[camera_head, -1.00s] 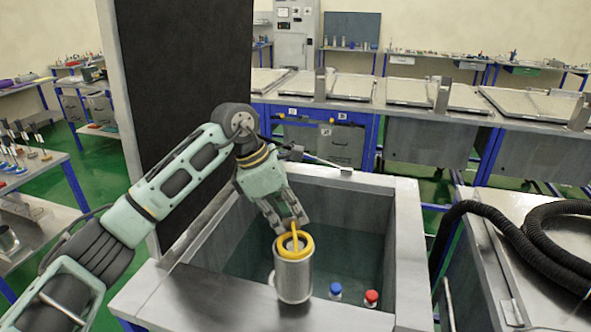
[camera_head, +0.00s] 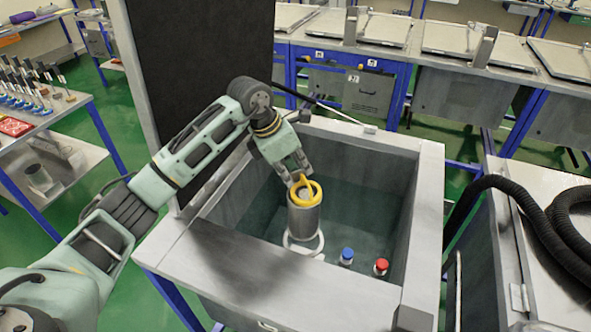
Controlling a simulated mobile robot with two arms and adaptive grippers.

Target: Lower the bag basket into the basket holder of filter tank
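The bag basket (camera_head: 305,216) is a metal cylinder with a yellow rim and a yellow handle. It hangs nearly upright inside the opening of the grey filter tank (camera_head: 425,205). My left gripper (camera_head: 298,181) is shut on the yellow handle at the basket's top. The basket holder (camera_head: 318,249) shows as a pale ring at the basket's lower end, close to the tank's front wall. The basket hides part of this ring, and I cannot tell whether its bottom is inside the ring or above it. My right gripper is not in view.
The dark raised lid (camera_head: 195,70) stands at the tank's left. A black hose (camera_head: 500,190) lies on the neighbouring unit at right.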

